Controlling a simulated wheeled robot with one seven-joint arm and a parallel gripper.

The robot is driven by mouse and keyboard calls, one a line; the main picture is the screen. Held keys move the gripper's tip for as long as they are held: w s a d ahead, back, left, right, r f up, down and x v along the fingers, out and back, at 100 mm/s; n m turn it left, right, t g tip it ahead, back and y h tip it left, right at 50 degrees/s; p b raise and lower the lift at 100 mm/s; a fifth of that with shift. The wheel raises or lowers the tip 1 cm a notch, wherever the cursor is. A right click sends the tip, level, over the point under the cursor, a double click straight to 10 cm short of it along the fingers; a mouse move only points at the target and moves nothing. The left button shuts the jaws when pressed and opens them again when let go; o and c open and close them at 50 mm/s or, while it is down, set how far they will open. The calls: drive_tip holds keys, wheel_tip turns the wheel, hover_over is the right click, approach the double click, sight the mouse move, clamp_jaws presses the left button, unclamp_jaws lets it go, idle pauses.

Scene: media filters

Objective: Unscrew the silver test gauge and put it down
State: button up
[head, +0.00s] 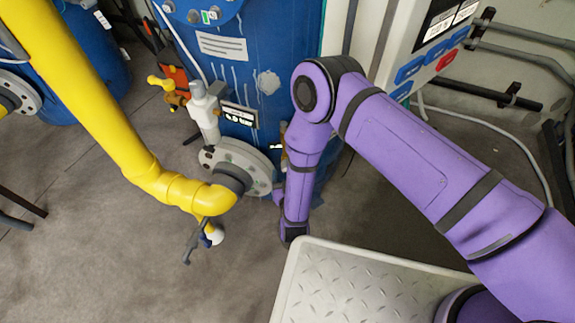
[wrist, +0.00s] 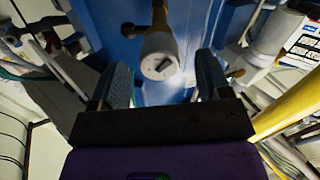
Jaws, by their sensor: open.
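In the wrist view, a pale silver-grey round body with a dark mark on its end, apparently the test gauge (wrist: 160,58), hangs on a brass stem (wrist: 161,17) in front of the blue vessel. My gripper (wrist: 163,72) is open, with one dark finger on either side of the gauge. Gaps show between the gauge and both fingers, and I see no contact. How far the gauge lies in depth between the fingers is hard to tell. In the head view my purple arm reaches down beside the blue vessel (head: 247,80), and I cannot make out the gripper or the gauge there.
A yellow pipe (head: 95,95) meets a grey flange (head: 240,160) left of my arm. A pale fitting with a brass valve (head: 203,110) stands above the flange. A control box (head: 425,50) is at the upper right. Grey floor (head: 110,260) is open at the lower left.

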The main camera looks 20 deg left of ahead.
drive_tip(key=m, duration=0.2)
drive_tip(key=shift+m, duration=0.4)
drive_tip(key=shift+w, duration=0.1)
drive_tip(key=shift+x, duration=1.1)
clamp_jaws()
unclamp_jaws()
